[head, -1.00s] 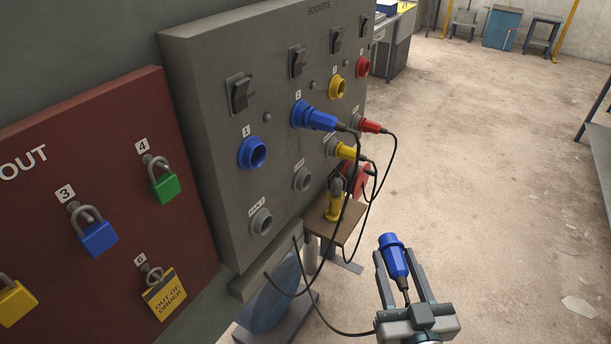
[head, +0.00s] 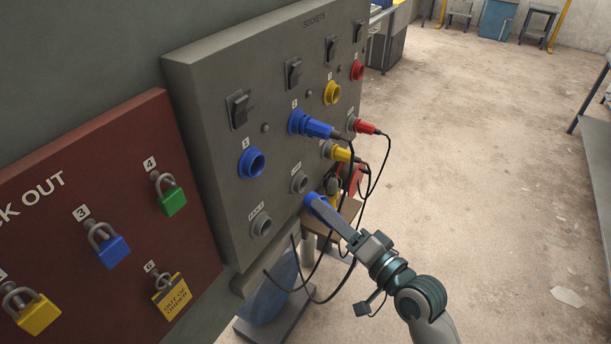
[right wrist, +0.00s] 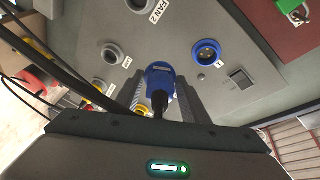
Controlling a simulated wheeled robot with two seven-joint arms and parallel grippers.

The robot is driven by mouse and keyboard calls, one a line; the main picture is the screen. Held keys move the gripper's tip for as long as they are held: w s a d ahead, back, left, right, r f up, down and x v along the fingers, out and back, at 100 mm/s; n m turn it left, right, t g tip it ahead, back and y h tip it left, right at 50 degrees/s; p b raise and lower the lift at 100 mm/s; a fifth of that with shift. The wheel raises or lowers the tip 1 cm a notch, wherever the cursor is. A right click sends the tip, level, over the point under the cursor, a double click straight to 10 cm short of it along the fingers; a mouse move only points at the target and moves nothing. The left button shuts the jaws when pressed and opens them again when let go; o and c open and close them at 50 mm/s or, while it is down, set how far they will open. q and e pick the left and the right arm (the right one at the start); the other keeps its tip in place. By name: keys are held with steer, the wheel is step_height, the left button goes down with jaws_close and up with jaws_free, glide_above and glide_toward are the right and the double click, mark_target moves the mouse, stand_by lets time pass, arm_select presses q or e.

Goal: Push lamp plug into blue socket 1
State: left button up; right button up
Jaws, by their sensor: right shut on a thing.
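Blue socket 1 (head: 252,163) is an empty round socket on the grey panel, under the left switch. In the right wrist view it (right wrist: 206,53) shows its open face, up and right of the held plug. My right gripper (head: 318,204) is shut on the blue lamp plug (head: 311,199), whose front points at the panel. In the right wrist view the plug (right wrist: 160,82) sits between the two fingers with its black cable end toward me. The plug is apart from socket 1, lower and to its right in the head view. My left gripper is not in view.
A second blue plug (head: 312,124) fills blue socket 2. Red (head: 366,126) and yellow (head: 341,152) plugs sit in sockets farther along, with black cables hanging near my right gripper. Grey sockets (head: 261,226) are empty below. A red lockout board (head: 85,215) stands at left.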

steer(key=a+r+m+g+y+p, duration=0.1)
steer(key=a+r+g+y, duration=0.3)
steer(key=r, duration=0.4)
steer(key=shift+w+a+y+p, duration=0.4)
steer(key=shift+w+p, duration=0.05)
steer(key=shift+p, duration=0.3)
steer(key=shift+w+a+r, duration=0.1)
steer(key=shift+w+a, duration=0.05)
steer(key=shift+a, duration=0.05)
steer(key=shift+b+x, duration=0.35)
steer(key=shift+x, duration=2.35)
steer(key=shift+p, duration=0.8)
steer(key=shift+w+a, duration=0.2)
steer(key=shift+a, duration=0.1)
stand_by(0.4)
steer(key=o, duration=1.5)
steer(key=shift+c, duration=0.2)
